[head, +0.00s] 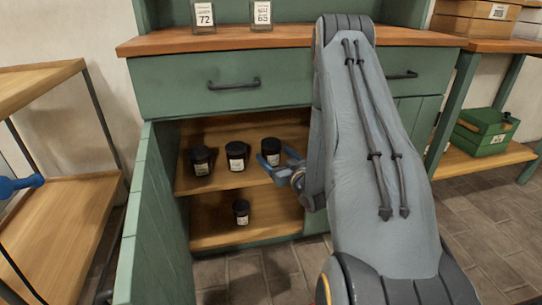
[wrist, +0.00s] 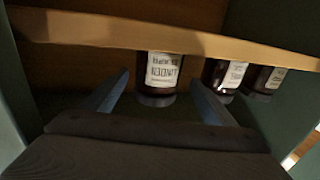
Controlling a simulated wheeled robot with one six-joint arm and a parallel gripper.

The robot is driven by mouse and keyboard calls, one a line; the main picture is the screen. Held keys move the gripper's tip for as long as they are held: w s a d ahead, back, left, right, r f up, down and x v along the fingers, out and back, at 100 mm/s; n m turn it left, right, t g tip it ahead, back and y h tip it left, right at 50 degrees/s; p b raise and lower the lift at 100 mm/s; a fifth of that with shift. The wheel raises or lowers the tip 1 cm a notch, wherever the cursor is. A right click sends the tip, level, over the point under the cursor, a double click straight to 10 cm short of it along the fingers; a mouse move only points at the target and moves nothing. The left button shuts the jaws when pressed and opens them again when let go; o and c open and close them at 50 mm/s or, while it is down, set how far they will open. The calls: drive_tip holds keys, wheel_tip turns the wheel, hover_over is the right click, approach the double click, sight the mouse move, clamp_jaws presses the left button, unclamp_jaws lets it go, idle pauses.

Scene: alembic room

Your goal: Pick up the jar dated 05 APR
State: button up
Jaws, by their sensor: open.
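Three dark jars with white labels stand in a row on the cabinet's upper inner shelf: left (head: 202,161), middle (head: 237,157) and right (head: 271,149). A fourth jar (head: 241,213) stands on the lower shelf. My gripper (head: 281,163) is open at the right jar. The wrist view appears upside down; there a jar (wrist: 160,72) shows between the spread fingers, with a gap on each side. Two more jars, one nearer (wrist: 224,76) and one farther (wrist: 264,80), are to its right. The label dates are too blurred to read.
The upper shelf (head: 213,184) shows its edge in the wrist view (wrist: 100,27). The green cabinet door (head: 150,220) stands open at left, and a drawer (head: 185,88) is above the opening. Number cards, 72 (head: 204,17) and 63 (head: 262,14), stand on the cabinet top.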

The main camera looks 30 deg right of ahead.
drive_tip(key=w, duration=0.1)
drive_tip(key=w+b, duration=0.1)
drive_tip(key=w, duration=0.2)
drive_tip(key=shift+w+d+f+b, duration=0.15)
drive_tip(key=shift+w+d+b, duration=0.1)
drive_tip(key=shift+b, duration=0.15)
drive_tip(key=shift+s, duration=0.1)
drive_tip(key=c, duration=1.2)
